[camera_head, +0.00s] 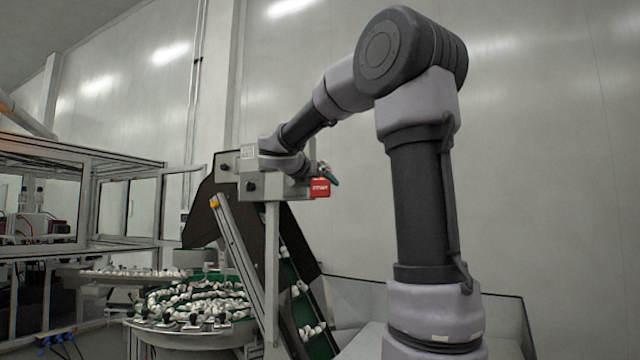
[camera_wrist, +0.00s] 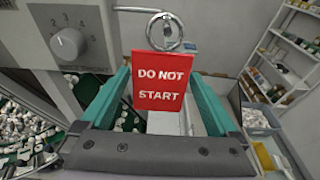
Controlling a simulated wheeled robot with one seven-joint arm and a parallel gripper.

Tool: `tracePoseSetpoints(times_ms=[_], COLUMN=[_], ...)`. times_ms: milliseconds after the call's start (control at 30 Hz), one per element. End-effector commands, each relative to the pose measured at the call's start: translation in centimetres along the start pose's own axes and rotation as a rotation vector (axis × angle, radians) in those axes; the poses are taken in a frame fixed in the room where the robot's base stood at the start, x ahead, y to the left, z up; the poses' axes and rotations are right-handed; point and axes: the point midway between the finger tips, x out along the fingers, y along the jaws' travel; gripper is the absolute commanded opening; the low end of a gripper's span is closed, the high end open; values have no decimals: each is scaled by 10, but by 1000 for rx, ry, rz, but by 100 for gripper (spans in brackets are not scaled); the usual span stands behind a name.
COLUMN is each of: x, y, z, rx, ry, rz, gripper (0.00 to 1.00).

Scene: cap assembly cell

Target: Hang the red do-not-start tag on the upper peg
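The red tag (camera_wrist: 163,82), lettered DO NOT START, hangs upright and faces the wrist camera. Its metal ring (camera_wrist: 164,30) is above it, at the end of a light rod-like peg (camera_wrist: 135,9) beside the grey control box (camera_wrist: 66,35). The ring appears to be around the peg, but the exact contact is unclear. My gripper (camera_wrist: 159,72) is open, its two teal fingers wide apart on either side of the tag. A gap between fingertips and tag edges is hard to judge. In the head view the tag (camera_head: 320,188) is at the right of the box (camera_head: 262,187), near a green finger.
A dial (camera_wrist: 68,43) sticks out from the box face. Below are a sorting table (camera_head: 190,335) with white caps and an inclined conveyor (camera_head: 302,295). A shelf rack (camera_wrist: 285,60) and a blue bin (camera_wrist: 258,120) stand at the right in the wrist view.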

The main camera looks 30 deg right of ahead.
Motion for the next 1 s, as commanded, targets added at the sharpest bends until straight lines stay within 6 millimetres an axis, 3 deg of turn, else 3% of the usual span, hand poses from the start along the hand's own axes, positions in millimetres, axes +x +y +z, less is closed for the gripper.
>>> tracePoseSetpoints(times_ms=[233,367,800,1000], x=[-1,-11,-92,-107], y=[0,1,0,0], z=[0,0,0,0], rx=[0,0,0,0], ry=[0,-1,-1,0], rz=[0,2,3,0], gripper=[100,100,100,100])
